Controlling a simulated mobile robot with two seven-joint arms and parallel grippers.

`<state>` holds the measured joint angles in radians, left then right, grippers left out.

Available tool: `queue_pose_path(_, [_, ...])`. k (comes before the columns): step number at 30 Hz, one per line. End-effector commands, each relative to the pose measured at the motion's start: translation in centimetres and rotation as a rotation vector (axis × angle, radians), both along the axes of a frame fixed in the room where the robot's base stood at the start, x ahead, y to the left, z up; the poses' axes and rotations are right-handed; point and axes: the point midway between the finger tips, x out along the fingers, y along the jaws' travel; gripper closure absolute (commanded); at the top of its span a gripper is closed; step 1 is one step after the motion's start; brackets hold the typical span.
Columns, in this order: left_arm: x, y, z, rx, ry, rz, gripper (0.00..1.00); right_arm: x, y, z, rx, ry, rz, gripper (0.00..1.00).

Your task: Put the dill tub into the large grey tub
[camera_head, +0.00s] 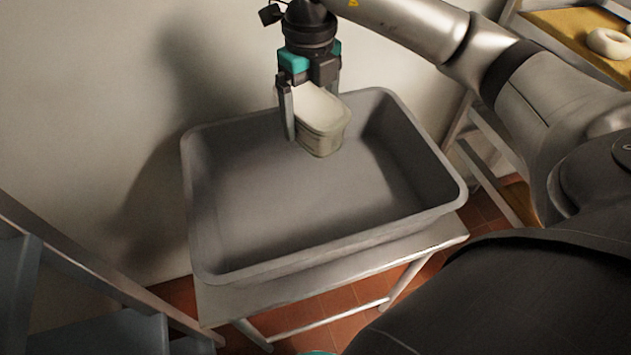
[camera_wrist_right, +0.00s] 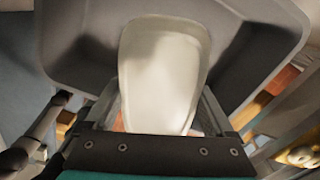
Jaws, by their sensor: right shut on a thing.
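The dill tub (camera_head: 322,117) is a small pale tub with a whitish lid. My right gripper (camera_head: 310,112) is shut on it and holds it over the back part of the large grey tub (camera_head: 235,274). The dill tub also fills the middle of the right wrist view (camera_wrist_right: 163,75), between the fingers. The large grey tub is a wide, open, empty-looking tray, and its wall shows behind in the right wrist view (camera_wrist_right: 75,45). I cannot tell whether the dill tub touches its floor or back wall. My left gripper is not in view.
The grey tub stands on a light table (camera_head: 226,305) against a pale wall (camera_head: 90,90). A rack with a tan tray (camera_head: 565,32) and a bagel (camera_head: 608,43) is at the top right. A grey stepped frame (camera_head: 90,300) is at the lower left.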

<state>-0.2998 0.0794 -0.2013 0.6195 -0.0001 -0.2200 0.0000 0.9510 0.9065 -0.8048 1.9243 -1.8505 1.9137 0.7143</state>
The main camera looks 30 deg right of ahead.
Motion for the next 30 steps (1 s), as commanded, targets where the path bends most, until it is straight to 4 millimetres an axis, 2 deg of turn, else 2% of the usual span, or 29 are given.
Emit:
queue_pose_path(3, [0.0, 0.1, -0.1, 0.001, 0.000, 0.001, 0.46, 0.1, -0.6, -0.2, 0.001, 0.005, -0.176, 1.00])
queue_pose_path(6, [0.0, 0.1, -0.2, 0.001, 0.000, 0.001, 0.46, 0.2, -0.9, -0.3, 0.002, 0.007, -0.274, 1.00])
queue_pose_path(11, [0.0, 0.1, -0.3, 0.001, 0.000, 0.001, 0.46, 0.2, -1.1, -1.1, 0.001, 0.010, -0.345, 1.00])
queue_pose_path(14, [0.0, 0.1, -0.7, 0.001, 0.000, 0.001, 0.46, 0.1, -1.2, -3.0, 0.000, 0.014, -0.352, 1.00])
queue_pose_path(24, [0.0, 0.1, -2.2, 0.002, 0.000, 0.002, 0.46, 0.1, -1.1, -11.9, 0.000, 0.015, -0.348, 1.00])
queue_pose_path(30, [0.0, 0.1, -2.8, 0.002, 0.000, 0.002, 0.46, 0.1, -1.1, -15.4, 0.001, 0.012, -0.346, 1.00])
